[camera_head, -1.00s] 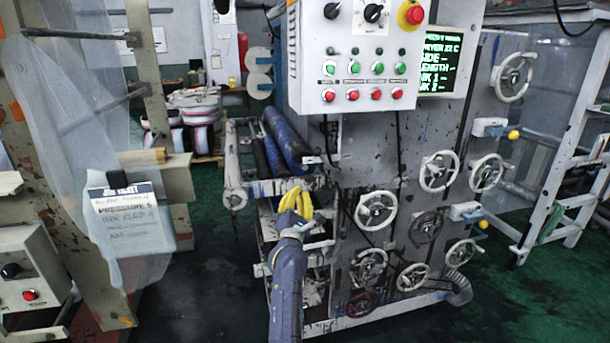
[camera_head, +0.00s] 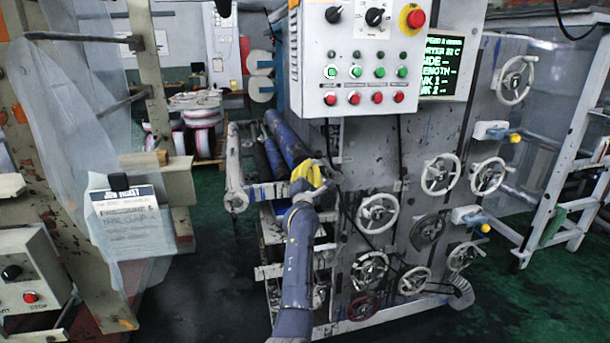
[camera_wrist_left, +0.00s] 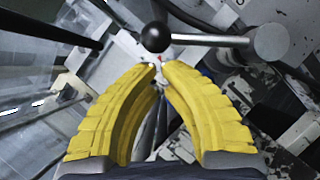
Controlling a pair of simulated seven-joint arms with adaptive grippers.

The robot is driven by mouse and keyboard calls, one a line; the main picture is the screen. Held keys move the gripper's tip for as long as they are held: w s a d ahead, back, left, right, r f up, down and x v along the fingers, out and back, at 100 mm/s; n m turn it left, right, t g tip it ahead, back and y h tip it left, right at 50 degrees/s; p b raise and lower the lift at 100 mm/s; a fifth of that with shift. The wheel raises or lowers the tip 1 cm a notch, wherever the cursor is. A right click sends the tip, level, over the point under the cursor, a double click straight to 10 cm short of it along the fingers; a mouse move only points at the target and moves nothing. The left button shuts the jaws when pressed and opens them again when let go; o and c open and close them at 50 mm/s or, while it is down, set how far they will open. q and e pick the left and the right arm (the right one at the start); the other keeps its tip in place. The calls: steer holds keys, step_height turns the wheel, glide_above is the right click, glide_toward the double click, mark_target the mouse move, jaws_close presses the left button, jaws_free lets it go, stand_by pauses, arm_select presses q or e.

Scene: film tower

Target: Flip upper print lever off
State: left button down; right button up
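A lever with a black ball knob (camera_wrist_left: 155,37) on a metal rod (camera_wrist_left: 205,40) shows at the top of the left wrist view. The rod runs right to a round grey hub (camera_wrist_left: 270,42). My left gripper (camera_head: 310,168) is raised at the left edge of the print machine, below the control box. In the left wrist view its yellow fingers (camera_wrist_left: 159,68) bend together, tips almost meeting, with nothing seen between them. The tips lie just below the knob in the picture; I cannot tell whether they touch it. In the head view the lever is not clearly made out. My right gripper is not in view.
The control box (camera_head: 310,45) with buttons hangs above my left gripper. Blue rollers (camera_head: 285,135) lie behind it. Several white handwheels (camera_head: 378,213) stick out of the machine's face to the right.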

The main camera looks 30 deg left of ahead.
arm_select(q)
steer(key=shift+w+d+r, duration=0.1)
steer(key=shift+w+r, duration=0.05)
steer(key=shift+w, duration=0.05)
stand_by(0.4)
steer(key=shift+w+d+r+m, duration=0.15)
steer(key=shift+r+m, duration=0.25)
steer(key=shift+m, duration=0.1)
steer(key=shift+w+d+r+m+h, duration=0.1)
steer(key=shift+r+m+h, duration=0.15)
steer(key=shift+m+h, duration=0.15)
